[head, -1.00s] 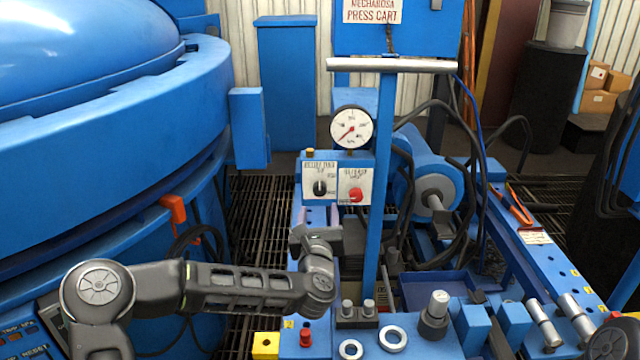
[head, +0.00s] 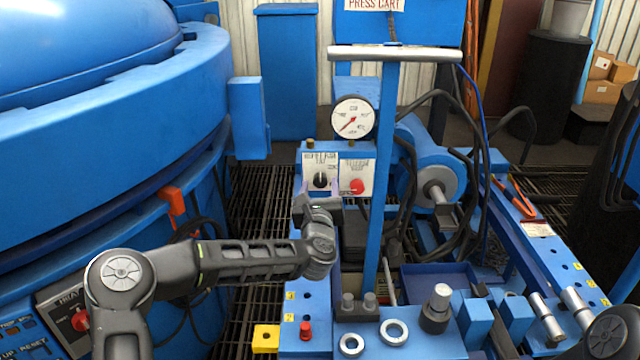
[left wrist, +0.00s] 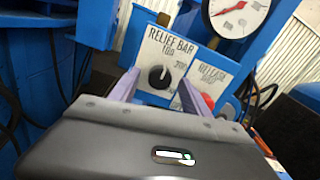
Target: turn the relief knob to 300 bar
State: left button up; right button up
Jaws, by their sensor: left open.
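The relief knob (head: 320,180) is a small black dial on a white plate of the blue press cart panel. In the left wrist view the same knob (left wrist: 159,77) sits under the words RELIEF BAR, with a light mark near its top; the scale figures are partly blurred. My left gripper (head: 320,198) is just in front of and below the knob. My right gripper is out of view.
A red release knob (head: 357,187) sits right beside the relief plate, close to my right-hand finger. A pressure gauge (head: 352,117) stands above. The blue cart post (head: 381,190) rises to the right. A large blue furnace (head: 110,110) fills the left.

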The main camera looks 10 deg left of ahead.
pick_arm(q)
jog(key=shift+x, duration=1)
grip_shut()
